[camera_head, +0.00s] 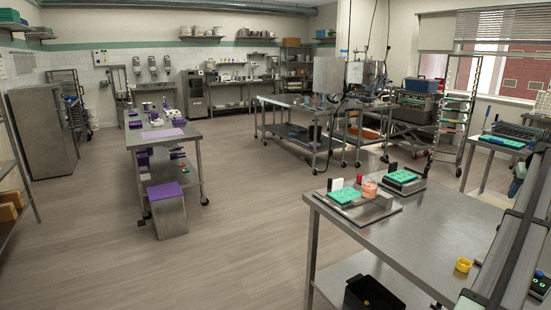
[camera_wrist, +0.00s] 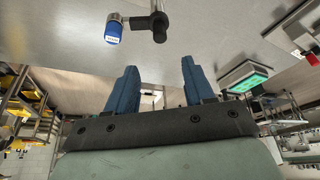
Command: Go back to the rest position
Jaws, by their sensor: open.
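My gripper (camera_wrist: 160,64) shows in the wrist view with its two blue fingers spread apart. Nothing is between the fingers, and they touch nothing that I can see. In the wrist view a blue cylinder with a white label (camera_wrist: 112,30) and a dark fitting on a metal rod (camera_wrist: 158,24) lie beyond the fingertips. A green mould on a tray (camera_wrist: 248,82) is to the right of the fingers. In the head view I cannot clearly make out the gripper; a blue part (camera_head: 516,187) shows at the right edge.
The near steel table (camera_head: 420,235) carries a tray with a green mould (camera_head: 344,196), a pink tub (camera_head: 369,190), a second green mould (camera_head: 403,176) and a yellow cup (camera_head: 463,265). A black bin (camera_head: 370,295) is below. Open floor (camera_head: 235,225) lies left of it.

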